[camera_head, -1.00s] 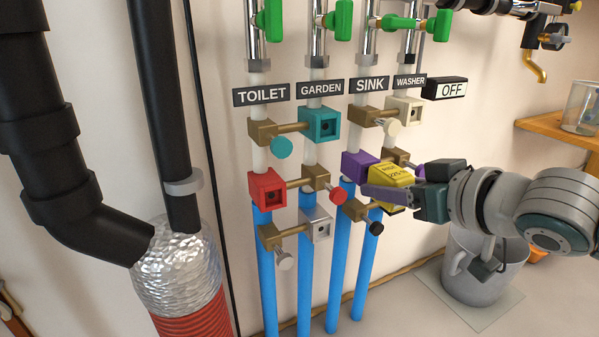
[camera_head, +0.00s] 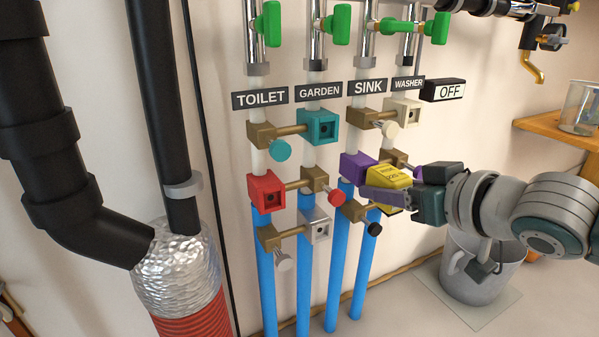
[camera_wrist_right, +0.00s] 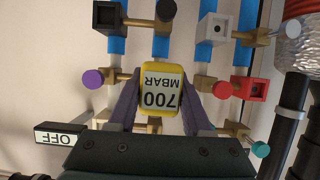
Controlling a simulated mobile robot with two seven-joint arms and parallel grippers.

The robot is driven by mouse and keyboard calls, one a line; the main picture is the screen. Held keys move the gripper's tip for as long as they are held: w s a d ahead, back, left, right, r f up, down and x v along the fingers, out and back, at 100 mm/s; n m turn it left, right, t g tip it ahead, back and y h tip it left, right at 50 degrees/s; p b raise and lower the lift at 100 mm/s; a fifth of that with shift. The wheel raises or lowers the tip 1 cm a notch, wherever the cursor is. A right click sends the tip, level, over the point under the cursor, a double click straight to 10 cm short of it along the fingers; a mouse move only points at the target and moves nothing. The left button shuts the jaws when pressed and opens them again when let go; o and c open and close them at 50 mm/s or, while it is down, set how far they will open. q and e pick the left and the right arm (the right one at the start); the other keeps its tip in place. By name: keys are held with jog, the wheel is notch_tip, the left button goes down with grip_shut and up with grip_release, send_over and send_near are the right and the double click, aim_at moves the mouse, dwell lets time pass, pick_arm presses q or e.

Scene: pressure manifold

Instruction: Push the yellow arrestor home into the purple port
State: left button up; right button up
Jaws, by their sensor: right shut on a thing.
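The yellow arrestor (camera_head: 387,175) is a block with a pale label. My right gripper (camera_head: 391,183) is shut on it, with purple fingers along its sides. The purple port (camera_head: 354,166) sits on the sink pipe, just left of the arrestor's far end. The arrestor is at or very near the port's front; I cannot tell how deep it sits. In the right wrist view the arrestor (camera_wrist_right: 161,88) is between the two fingers, its "700 MBAR" label upside down. It hides the purple port there. My left gripper is not in view.
A red port (camera_head: 267,191), a teal port (camera_head: 320,127) and a silver port (camera_head: 317,226) stand to the left. A black knob (camera_head: 375,229) is just below the gripper. A grey mug (camera_head: 478,280) stands under my right arm. An OFF sign (camera_head: 443,90) hangs above.

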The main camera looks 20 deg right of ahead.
aim_at(404, 188)
jog(key=shift+p, duration=0.35)
dwell(0.6)
jog(key=shift+w, duration=0.5)
jog(key=o, duration=1.3)
jog(key=shift+o, duration=0.2)
jog(key=shift+s+r+p, duration=0.3)
jog(key=shift+s+p, duration=0.1)
jog(key=shift+s, duration=0.05)
jog(key=p+v, duration=0.5)
jog(key=v, duration=0.3)
jog(key=shift+a+p, duration=0.1)
jog(key=shift+p, duration=0.2)
jog(key=shift+s, duration=0.45)
